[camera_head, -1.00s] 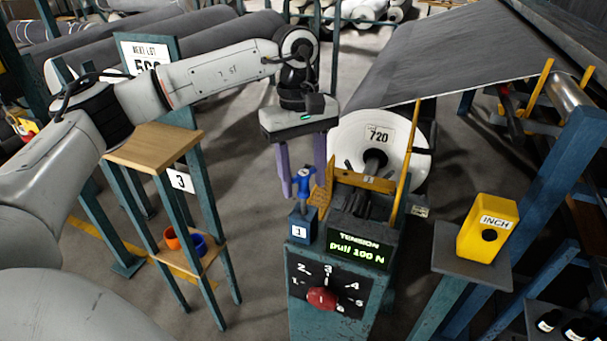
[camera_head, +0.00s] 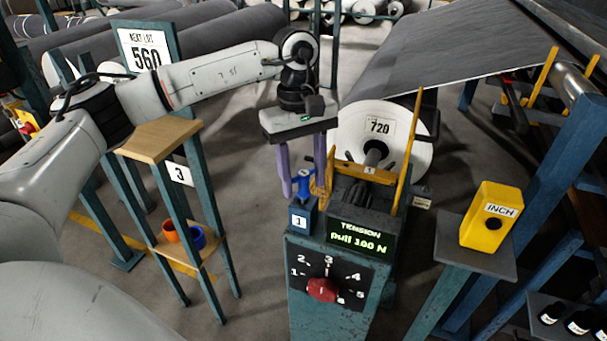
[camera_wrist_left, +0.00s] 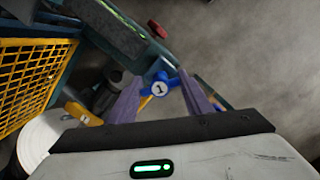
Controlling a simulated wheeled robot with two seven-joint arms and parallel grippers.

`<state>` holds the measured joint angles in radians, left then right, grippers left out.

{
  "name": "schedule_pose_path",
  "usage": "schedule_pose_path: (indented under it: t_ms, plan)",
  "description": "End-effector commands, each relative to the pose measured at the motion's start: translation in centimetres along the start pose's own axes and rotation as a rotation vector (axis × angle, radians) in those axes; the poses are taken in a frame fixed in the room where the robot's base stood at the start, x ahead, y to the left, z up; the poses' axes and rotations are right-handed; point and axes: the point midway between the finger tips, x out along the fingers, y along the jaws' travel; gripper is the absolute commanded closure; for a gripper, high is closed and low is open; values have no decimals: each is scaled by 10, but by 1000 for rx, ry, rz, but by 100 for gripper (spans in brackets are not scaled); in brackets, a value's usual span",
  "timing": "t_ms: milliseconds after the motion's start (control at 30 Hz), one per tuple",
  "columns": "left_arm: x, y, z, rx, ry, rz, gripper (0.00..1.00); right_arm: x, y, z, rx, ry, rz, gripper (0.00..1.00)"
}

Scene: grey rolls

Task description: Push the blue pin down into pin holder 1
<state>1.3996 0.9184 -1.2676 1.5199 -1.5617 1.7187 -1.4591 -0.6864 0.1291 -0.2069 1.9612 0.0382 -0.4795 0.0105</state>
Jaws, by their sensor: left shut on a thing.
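The blue pin (camera_head: 304,184) stands upright in pin holder 1 (camera_head: 301,218), a small blue block with a "1" label on the tension post. Only a short stretch of its shaft shows above the block. My left gripper (camera_head: 303,192) points down from above, its two purple fingers on either side of the pin's cross handle, shut on it. The holder is largely hidden there. My right gripper is not in view.
The tension post has a red knob (camera_head: 322,290) and a green-lit display (camera_head: 360,239). A wooden stand (camera_head: 160,140) with orange and blue cups is left; a yellow INCH box (camera_head: 490,215) is right.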

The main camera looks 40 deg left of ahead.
Motion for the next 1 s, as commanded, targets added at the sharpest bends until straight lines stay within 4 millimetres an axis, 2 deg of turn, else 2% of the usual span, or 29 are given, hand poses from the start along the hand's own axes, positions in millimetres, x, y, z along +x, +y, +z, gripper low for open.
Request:
schedule_pose_path:
  t_ms: [600,900,933,1000]
  plan:
    - [19,0,-2,0,0,1,78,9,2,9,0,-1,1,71]
    - [20,0,-2,1,0,0,78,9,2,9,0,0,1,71]
    - [20,0,-2,0,0,0,53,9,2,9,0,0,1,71]
    - [20,0,-2,0,0,0,41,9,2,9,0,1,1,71]
